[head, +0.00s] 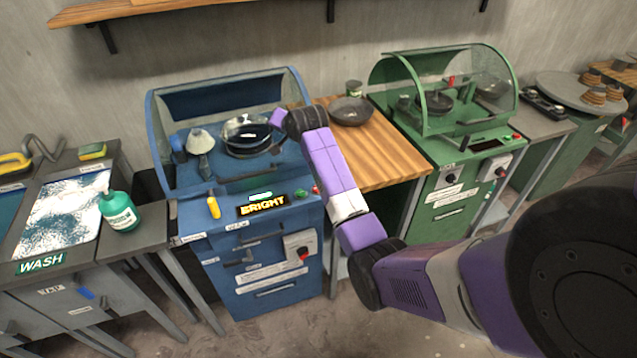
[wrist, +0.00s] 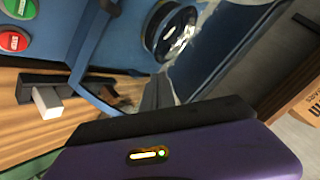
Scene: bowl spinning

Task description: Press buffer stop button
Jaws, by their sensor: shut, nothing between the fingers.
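The blue machine (head: 262,279) stands left of centre in the head view. On its front ledge, right of the lit BRIGHT sign, are a green button (head: 300,196) and a small red button (head: 315,190). In the wrist view the red button (wrist: 14,41) and the green button (wrist: 18,8) show at the upper left, with lettering too small to read. My gripper (wrist: 158,92) is shut and empty, with narrow grey fingers beyond its purple body. It is at the right side of the blue machine's hood, clear of both buttons. In the head view its fingers are hard to make out.
A dark bowl (head: 247,135) sits inside the blue hood (head: 150,125). A wooden table (head: 385,160) with a dark pan (head: 351,111) stands to the right, then a green machine (head: 437,205). A red-knobbed switch box (head: 299,246) is lower on the blue front.

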